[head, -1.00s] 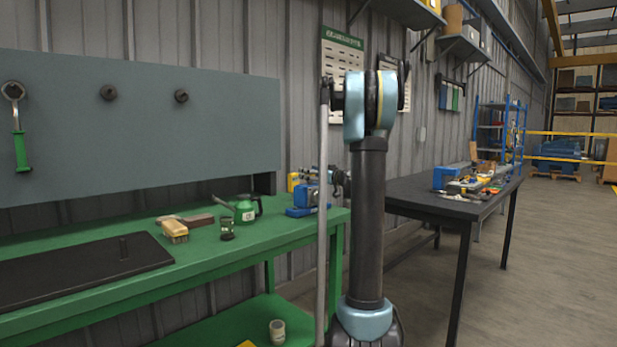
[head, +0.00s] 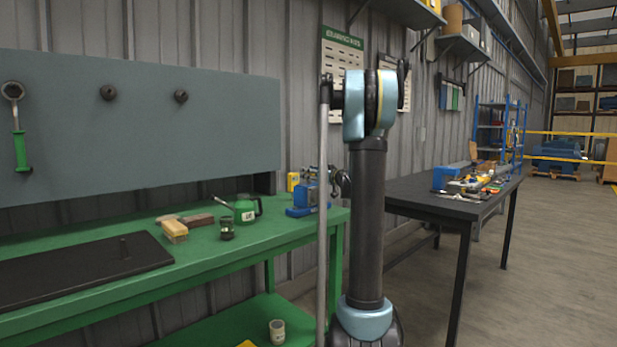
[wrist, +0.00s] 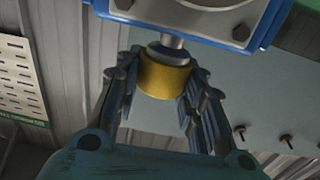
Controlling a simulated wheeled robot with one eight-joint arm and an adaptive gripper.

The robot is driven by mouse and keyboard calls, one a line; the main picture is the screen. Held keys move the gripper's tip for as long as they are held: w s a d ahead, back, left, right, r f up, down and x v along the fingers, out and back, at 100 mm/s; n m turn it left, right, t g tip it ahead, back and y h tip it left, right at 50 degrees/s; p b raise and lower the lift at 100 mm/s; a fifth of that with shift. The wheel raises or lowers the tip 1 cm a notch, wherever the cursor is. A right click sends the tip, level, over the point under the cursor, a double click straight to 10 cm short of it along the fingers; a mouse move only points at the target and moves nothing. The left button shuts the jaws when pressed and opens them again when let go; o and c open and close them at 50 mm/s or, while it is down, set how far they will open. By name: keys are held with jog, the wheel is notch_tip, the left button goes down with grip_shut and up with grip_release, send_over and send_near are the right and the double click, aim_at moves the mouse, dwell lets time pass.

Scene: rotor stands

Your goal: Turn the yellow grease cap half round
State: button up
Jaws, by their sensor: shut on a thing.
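The yellow grease cap (wrist: 166,76) sits at the upper middle of the wrist view, on a short metal neck (wrist: 171,50) under a blue-edged, bolted housing (wrist: 190,22). My gripper (wrist: 160,88) has one finger on each side of the cap and is shut on it. Part of the cap's sides is hidden behind the fingers. I cannot tell the cap's turn angle, as no mark shows on it. In the head view my arm stands upright, and neither the gripper nor the cap shows there.
A green workbench (head: 240,255) holds a green oil can (head: 246,208), a brush (head: 174,230), a small jar (head: 227,229) and a blue vise (head: 305,205). A dark table (head: 425,195) carries several tools at right. Open floor lies at far right.

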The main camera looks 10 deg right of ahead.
jog(key=m+t+h, duration=0.1)
jog(key=m+h, duration=0.2)
jog(key=h, duration=0.1)
jog(key=m+t+h, duration=0.2)
jog(key=m+h, duration=0.1)
jog(key=h, duration=0.2)
jog(key=shift+a, duration=0.2)
jog(key=m+g+h, duration=0.1)
jog(key=m+h, duration=0.2)
jog(key=h, duration=0.1)
jog(key=m+g+h, duration=0.1)
jog(key=m+h, duration=0.2)
jog(key=h, duration=0.2)
jog(key=shift+h, duration=0.3)
jog(key=m+g+h, duration=0.3)
jog(key=m+h, duration=0.1)
jog(key=shift+w+g, duration=0.1)
jog(key=shift+g, duration=0.3)
jog(key=m+g+h, duration=0.3)
jog(key=g, duration=0.1)
jog(key=shift+d+m+g+h, duration=0.1)
jog(key=shift+m+g+h, duration=0.2)
jog(key=m+g, duration=0.3)
jog(key=g, duration=0.1)
jog(key=m+g+h, duration=0.1)
jog(key=m+g, duration=0.1)
jog(key=g, duration=0.2)
jog(key=shift+d+m+g+h, duration=0.15)
jog(key=shift+m+g+h, duration=0.15)
jog(key=shift+m+g, duration=0.1)
